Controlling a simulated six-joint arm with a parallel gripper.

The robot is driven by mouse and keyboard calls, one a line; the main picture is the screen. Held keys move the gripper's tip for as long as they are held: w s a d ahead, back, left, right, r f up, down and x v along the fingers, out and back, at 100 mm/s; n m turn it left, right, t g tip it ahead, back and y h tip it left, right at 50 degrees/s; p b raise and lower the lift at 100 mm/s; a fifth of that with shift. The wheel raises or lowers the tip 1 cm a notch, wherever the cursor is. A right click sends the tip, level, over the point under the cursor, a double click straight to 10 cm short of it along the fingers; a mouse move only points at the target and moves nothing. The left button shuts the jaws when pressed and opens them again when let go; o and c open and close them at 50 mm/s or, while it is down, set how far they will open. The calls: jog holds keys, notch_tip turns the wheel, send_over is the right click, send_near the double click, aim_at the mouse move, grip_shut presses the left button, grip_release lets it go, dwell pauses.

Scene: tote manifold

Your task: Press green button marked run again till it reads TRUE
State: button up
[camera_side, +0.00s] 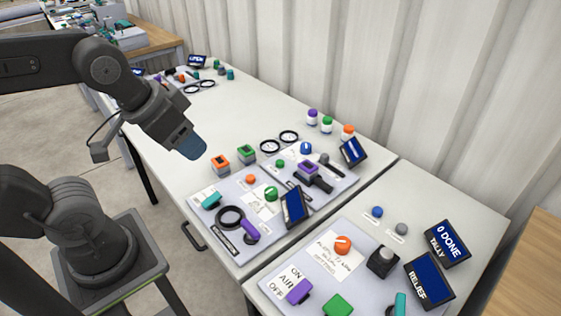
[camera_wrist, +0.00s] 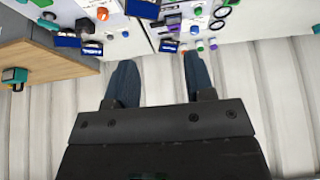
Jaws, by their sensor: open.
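Several green parts show in the side view: a small round green button (camera_side: 280,164) on the rear panel, a green knob (camera_side: 271,193) on the middle panel, a green block (camera_side: 337,305) at the front edge and a green-topped box (camera_side: 247,153). I cannot read a "run" mark on any of them. The screens I can read say "0 DONE TALLY" (camera_side: 446,242) and "RELIEF" (camera_side: 428,280); no TRUE is legible. My gripper (camera_side: 194,148) is above the table, left of the panels, touching nothing. In the wrist view (camera_wrist: 160,78) its two fingers are apart and empty.
Orange-topped box (camera_side: 220,165), black rings, a purple lever (camera_side: 250,231) and tilted blue screens (camera_side: 293,206) crowd the panels. Capped jars (camera_side: 327,124) stand along the back near the corrugated wall (camera_side: 400,80). The white table (camera_side: 190,103) is mostly clear beyond the panels.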

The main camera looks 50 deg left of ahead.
grip_shut()
dwell(1.5)
